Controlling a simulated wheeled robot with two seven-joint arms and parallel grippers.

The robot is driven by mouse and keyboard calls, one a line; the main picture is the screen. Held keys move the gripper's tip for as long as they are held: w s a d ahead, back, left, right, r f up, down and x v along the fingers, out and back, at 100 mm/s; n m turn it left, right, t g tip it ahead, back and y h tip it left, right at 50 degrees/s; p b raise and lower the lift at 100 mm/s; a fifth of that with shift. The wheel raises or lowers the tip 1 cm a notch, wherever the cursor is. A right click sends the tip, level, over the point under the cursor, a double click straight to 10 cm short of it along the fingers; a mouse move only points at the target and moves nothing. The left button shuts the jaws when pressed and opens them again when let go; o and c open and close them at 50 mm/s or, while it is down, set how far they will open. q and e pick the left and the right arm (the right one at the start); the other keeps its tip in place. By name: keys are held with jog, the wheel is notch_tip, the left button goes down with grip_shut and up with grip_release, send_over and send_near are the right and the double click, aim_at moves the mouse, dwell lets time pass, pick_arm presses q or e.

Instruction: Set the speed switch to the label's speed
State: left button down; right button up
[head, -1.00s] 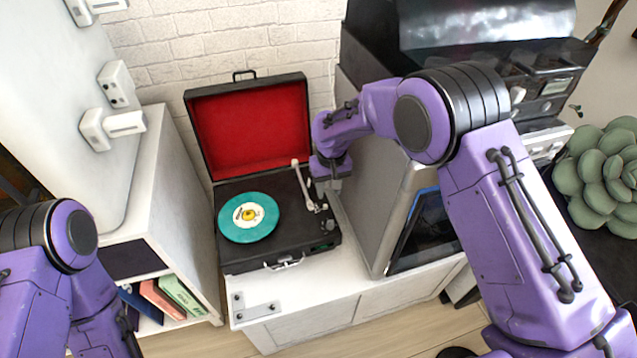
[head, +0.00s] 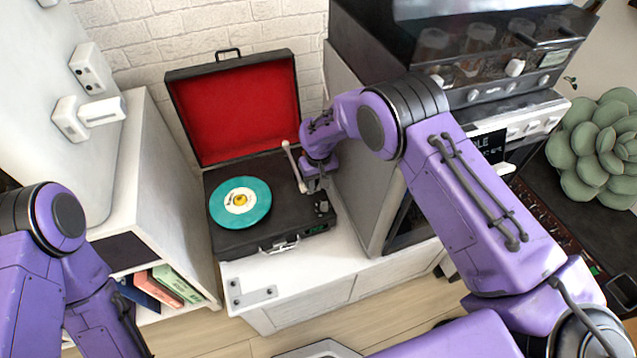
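An open black suitcase record player (head: 262,232) with a red-lined lid (head: 237,110) stands on a white cabinet. A teal record (head: 226,213) with a pale label (head: 240,201) lies on its platter; the label's print is too small to read. The white tonearm (head: 292,165) is to the right of the record. My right gripper (head: 313,186) is over the right side of the deck, close beside the tonearm, pointing down. Its fingertips are too small and dark to tell open from shut. I cannot make out the speed switch. My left gripper is out of view.
A grey cabinet-like machine (head: 362,160) stands close to the right of the player. A white shelf (head: 150,190) with several books (head: 175,284) is at left.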

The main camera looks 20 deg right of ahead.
grip_shut()
dwell(1.4)
